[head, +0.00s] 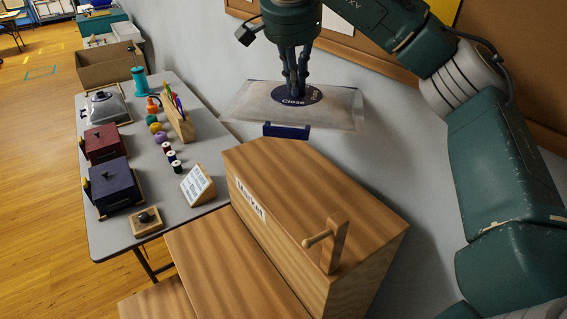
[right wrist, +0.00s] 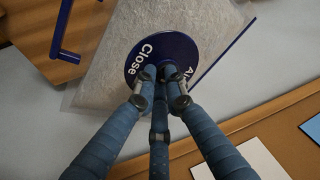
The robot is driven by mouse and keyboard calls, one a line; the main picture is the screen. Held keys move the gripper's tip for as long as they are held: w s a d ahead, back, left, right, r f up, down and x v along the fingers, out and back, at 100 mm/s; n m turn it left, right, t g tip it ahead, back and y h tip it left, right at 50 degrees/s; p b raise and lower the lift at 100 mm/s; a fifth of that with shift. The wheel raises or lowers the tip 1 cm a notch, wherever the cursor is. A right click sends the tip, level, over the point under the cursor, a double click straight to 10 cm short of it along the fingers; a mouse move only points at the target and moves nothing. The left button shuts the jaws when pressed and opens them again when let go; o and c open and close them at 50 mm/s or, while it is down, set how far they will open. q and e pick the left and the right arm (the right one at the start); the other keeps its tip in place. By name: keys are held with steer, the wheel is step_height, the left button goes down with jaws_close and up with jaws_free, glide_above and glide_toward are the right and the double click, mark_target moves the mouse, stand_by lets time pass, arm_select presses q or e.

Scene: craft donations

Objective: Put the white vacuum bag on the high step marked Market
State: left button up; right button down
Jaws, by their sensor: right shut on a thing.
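The white vacuum bag (head: 335,108) is a flat, see-through pouch with a dark blue round disc reading "Close". My right gripper (head: 294,90) is shut on the bag at this disc and holds it in the air. In the right wrist view the fingers (right wrist: 158,85) close over the middle of the disc, and the pale bag (right wrist: 115,85) spreads around it. The high step marked Market (head: 285,185) is a wooden block with a bare top and a white label (head: 250,200). The bag hangs near its far end; the exact gap is unclear. My left gripper is out of view.
A wooden post with a peg (head: 330,245) stands at the step's near end. Lower wooden steps (head: 225,262) lie to the left. The grey table (head: 110,238) holds boxes, spools and a small sign (head: 198,185). A wall rises close behind the step.

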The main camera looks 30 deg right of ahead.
step_height(320, 180, down, 18)
steer(key=shift+d+p, duration=0.1)
steer(key=shift+p, duration=1.1)
steer(key=c, duration=2.2)
jaws_free()
steer(key=shift+f, duration=0.15)
steer(key=o, duration=0.4)
